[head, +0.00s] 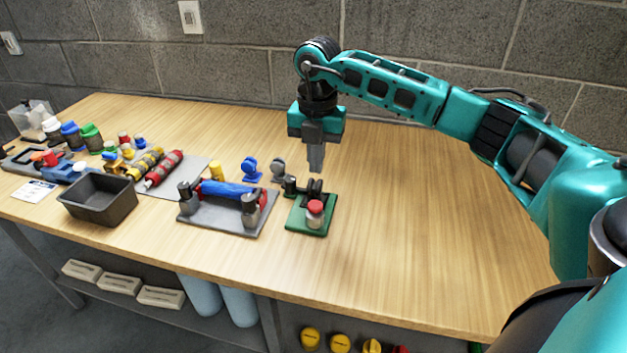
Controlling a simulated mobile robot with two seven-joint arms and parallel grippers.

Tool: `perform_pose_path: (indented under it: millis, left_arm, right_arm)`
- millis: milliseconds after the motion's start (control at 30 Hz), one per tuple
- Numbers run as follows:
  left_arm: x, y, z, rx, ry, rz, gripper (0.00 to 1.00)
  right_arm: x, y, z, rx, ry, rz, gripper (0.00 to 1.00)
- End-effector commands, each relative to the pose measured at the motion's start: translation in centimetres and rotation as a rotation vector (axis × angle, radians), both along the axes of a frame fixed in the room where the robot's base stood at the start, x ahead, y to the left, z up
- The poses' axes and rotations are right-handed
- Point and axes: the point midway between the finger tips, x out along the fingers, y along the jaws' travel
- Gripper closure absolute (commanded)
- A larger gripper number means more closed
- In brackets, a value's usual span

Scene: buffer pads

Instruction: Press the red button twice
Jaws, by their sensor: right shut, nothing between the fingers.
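The red button (315,207) sits on top of a small grey post on a green base plate (296,223) on the wooden table. Black parts stand behind it on the same plate. My right gripper (316,168) is shut and empty, pointing straight down. In the picture its fingertips are just above the black parts and the button, with a gap between tips and button. The exact height and depth of that gap are hard to tell. My left gripper is not in view.
Left of the green plate, a grey plate (227,220) holds a blue cylinder between dark posts. Blue and grey knobs stand behind. A black bin (99,198) and several colourful bottles and tools are farther left. The table (420,230) right of the plate is clear.

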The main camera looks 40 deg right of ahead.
Motion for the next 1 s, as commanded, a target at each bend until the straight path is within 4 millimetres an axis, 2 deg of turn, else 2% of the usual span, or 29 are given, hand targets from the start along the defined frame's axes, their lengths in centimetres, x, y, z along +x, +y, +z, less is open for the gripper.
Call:
perform_pose_path:
  millis: [100, 300, 1000]
  left_arm:
    - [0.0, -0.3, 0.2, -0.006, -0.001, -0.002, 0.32]
    - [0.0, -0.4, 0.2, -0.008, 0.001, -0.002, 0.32]
    - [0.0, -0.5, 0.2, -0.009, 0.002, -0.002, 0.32]
  right_arm:
    - [0.1, 0.0, 2.2, 0.0, -0.004, 0.001, 1.0]
    - [0.0, 0.0, 3.8, 0.001, -0.002, 0.002, 1.0]
    - [0.0, 0.0, 4.0, 0.001, -0.001, 0.001, 1.0]
